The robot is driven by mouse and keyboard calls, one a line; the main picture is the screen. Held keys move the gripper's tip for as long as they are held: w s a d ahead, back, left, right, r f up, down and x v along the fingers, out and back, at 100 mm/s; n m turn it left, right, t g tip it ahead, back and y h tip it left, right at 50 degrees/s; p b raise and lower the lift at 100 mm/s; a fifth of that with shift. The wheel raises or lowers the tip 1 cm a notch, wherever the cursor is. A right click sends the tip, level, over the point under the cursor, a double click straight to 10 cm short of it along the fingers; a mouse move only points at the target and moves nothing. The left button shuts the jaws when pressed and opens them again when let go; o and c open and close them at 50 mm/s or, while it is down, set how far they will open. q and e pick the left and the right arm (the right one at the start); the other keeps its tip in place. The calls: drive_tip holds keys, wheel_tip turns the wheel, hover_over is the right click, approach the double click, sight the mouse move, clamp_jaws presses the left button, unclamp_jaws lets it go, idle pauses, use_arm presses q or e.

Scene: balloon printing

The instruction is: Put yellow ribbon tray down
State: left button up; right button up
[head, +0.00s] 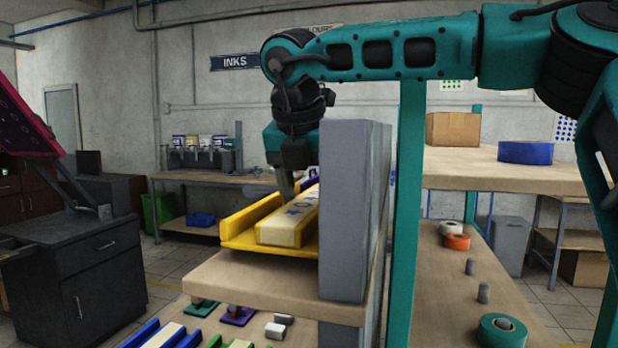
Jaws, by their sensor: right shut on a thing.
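The yellow ribbon tray (237,230) is at the wooden shelf (240,284) in the middle of the view. It carries a cream ribbon strip with blue stars (284,228). The tray looks level and low over the shelf board; I cannot tell whether it rests on it. My right gripper (286,188) reaches down from above and is shut on the tray at its far side. The fingertips are partly hidden behind the ribbon strip. A grey upright panel (346,210) hides the tray's right end. My left gripper is not in view.
The grey panel stands close to the tray's right. A purple item (309,178) shows just behind the tray. Lower down are a blue tray (142,334) and small coloured pieces. To the right, a workbench (440,290) holds tape rolls (457,241). A dark cabinet (75,280) stands left.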

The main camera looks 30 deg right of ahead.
drive_tip(key=shift+f+b, duration=0.35)
drive_tip(key=shift+f, duration=0.2)
idle(0.4)
drive_tip(key=o, duration=1.5)
drive_tip(key=shift+r, duration=0.1)
